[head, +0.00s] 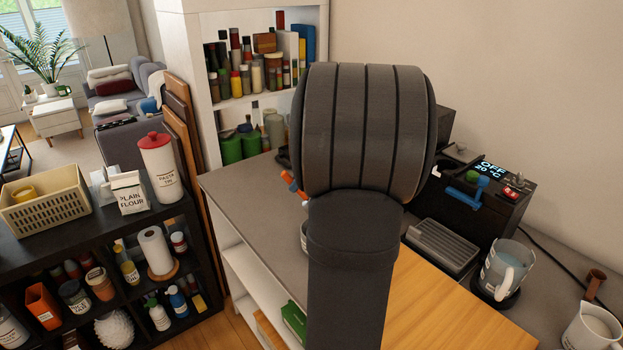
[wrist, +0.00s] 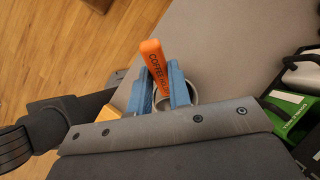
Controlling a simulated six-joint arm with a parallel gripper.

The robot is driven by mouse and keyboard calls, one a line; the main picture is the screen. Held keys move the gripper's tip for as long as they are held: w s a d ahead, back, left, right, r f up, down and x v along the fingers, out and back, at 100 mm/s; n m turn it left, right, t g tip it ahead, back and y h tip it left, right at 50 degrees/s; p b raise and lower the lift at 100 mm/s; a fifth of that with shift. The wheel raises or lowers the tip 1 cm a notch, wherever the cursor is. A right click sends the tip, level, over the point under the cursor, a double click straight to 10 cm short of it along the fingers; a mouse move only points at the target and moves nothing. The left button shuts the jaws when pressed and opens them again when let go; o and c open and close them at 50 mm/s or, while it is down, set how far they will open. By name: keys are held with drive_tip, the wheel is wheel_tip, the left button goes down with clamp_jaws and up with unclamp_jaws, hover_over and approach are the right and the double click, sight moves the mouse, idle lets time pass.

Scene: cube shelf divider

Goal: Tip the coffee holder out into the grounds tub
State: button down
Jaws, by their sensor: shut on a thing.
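The coffee holder shows its orange labelled handle (wrist: 155,62) between the blue fingers of my gripper (wrist: 162,90) in the wrist view. My gripper is shut on it. A bit of the orange handle (head: 292,183) also shows left of my arm in the head view, above the grey counter. The holder's basket and its tilt are hidden. A grey round rim (wrist: 192,92) shows beside and behind the fingers in the wrist view. A pale container (head: 303,236), mostly hidden by my arm in the head view, may be the grounds tub. I cannot tell whether the holder is over it.
The coffee machine (head: 480,195) stands at the right, with a drip tray (head: 440,247) and a jug (head: 506,270) near it. A wooden board (head: 440,305) lies in front. A shelf of jars (head: 250,80) stands behind. The counter's left edge drops to the floor.

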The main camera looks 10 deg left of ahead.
drive_tip(key=a+h, duration=0.1)
drive_tip(key=a+f+h, duration=0.1)
drive_tip(key=h, duration=0.1)
drive_tip(key=shift+a, duration=0.15)
drive_tip(key=shift+s+a+f+h, duration=0.1)
drive_tip(key=shift+a+f+h, duration=0.3)
drive_tip(key=shift+f+h, duration=0.65)
drive_tip(key=shift+w+a+f+h, duration=0.1)
drive_tip(key=shift+a+f+h, duration=0.45)
drive_tip(key=shift+h, duration=0.8)
drive_tip(key=shift+s+a+f+h, duration=0.1)
drive_tip(key=shift+a+f+h, duration=0.15)
drive_tip(key=shift+f+h, duration=0.9)
